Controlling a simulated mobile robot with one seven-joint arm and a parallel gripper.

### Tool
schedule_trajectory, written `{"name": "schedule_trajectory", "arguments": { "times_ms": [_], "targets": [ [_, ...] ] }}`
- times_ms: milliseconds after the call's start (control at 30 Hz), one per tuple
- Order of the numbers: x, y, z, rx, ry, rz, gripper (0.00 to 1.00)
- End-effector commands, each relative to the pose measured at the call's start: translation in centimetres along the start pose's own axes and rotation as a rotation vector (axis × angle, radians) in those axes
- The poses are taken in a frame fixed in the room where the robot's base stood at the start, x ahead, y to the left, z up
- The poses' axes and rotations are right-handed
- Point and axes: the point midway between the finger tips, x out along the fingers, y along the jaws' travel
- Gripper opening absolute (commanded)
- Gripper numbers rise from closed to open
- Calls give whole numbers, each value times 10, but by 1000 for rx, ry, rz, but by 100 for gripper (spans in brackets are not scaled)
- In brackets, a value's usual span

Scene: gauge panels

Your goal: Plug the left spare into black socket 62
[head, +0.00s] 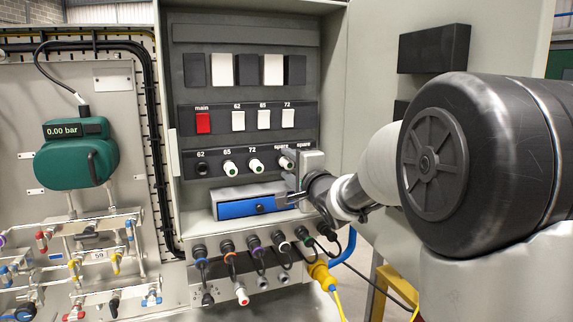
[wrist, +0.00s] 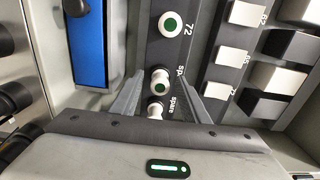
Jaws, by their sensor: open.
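Black socket 62 (head: 202,169) is an empty dark hole at the left end of the same row.
White plugs 65 (head: 230,168) and 72 (head: 256,165) sit between socket 62 and the spares. A blue drawer (head: 245,208) juts out below the row. White switches (head: 238,121) and a red main switch (head: 203,123) are above. Cabled connectors (head: 228,246) hang below.

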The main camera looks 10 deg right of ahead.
Motion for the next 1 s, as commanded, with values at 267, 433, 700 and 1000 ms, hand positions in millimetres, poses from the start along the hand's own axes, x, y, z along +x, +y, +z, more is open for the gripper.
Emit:
{"name": "schedule_trajectory", "arguments": {
  "times_ms": [267, 433, 700, 1000],
  "targets": [
    [0, -1, 0, 1, 0, 0, 41],
    [0, 0, 0, 0, 0, 0, 41],
    [0, 0, 0, 0, 0, 0, 0],
    [-4, -1, 0, 0, 0, -1, 0]
  ]
}}
